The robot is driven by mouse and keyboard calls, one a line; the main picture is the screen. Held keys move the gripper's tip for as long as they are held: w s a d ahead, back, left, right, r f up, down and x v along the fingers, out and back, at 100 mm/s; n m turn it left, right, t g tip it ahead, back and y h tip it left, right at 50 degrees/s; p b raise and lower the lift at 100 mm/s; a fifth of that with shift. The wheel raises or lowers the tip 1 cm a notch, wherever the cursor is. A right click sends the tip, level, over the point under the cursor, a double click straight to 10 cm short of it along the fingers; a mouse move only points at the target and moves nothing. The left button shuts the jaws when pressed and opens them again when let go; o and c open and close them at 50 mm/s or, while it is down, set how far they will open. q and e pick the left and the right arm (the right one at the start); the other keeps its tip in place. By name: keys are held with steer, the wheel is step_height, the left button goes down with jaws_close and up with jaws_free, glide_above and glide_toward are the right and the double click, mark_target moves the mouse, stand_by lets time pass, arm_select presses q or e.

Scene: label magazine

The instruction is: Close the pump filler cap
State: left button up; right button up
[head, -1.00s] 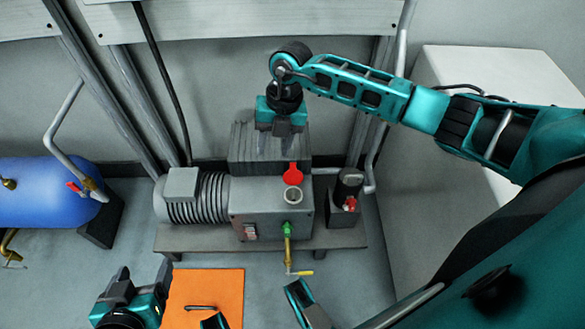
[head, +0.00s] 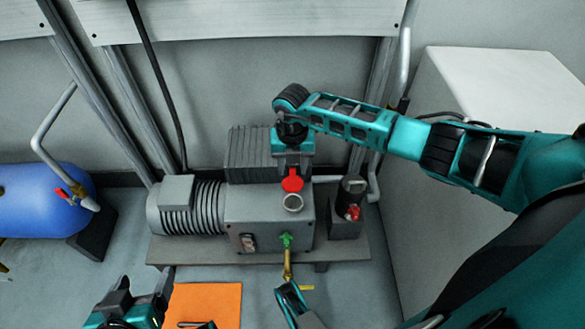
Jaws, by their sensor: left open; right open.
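The grey pump (head: 264,217) stands on a low bench. Its red filler cap (head: 292,181) is open, standing up behind the round filler neck (head: 293,203), whose mouth is uncovered. My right gripper (head: 291,172) points down right behind the cap, its fingers partly hidden; I cannot tell whether it touches the cap. It is open. My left gripper (head: 143,288) is open and empty at the bottom left, low in front of the pump and away from it.
A ribbed grey block (head: 250,150) is behind the filler. A dark cylinder with a red knob (head: 352,213) stands right of the pump. A brass tap with a green fitting (head: 287,258) projects in front. An orange mat (head: 205,300) lies on the floor. A blue tank (head: 40,200) is at left.

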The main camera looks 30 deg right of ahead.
steer(key=shift+f, duration=0.25)
jaws_close()
stand_by(0.3)
